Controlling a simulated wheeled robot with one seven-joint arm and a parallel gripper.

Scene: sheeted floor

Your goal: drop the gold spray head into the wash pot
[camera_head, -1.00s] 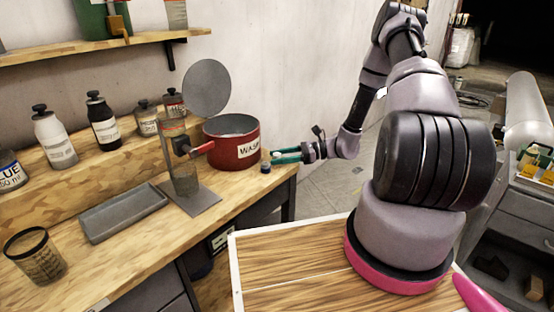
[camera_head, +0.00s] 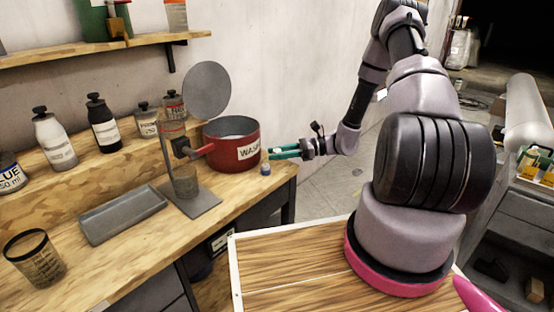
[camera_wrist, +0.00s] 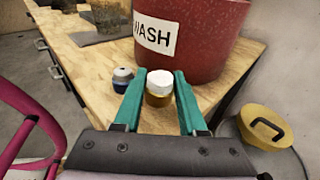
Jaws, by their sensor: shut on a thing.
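The red wash pot (camera_head: 231,158), labelled WASH, stands upright and open at the far right end of the bench; its side fills the top of the wrist view (camera_wrist: 190,40). My gripper (camera_head: 274,155) is just right of the pot, outside it and below its rim. In the wrist view its teal fingers (camera_wrist: 159,88) are shut on the gold spray head (camera_wrist: 158,98), which has a white top. The spray head is in front of the pot wall; whether it touches the bench is unclear. In the head view it is mostly hidden by the fingers.
A small blue piece with a white top (camera_wrist: 122,79) stands left of my fingers, also in the head view (camera_head: 265,169). A yellow round object (camera_wrist: 266,128) lies below at right.

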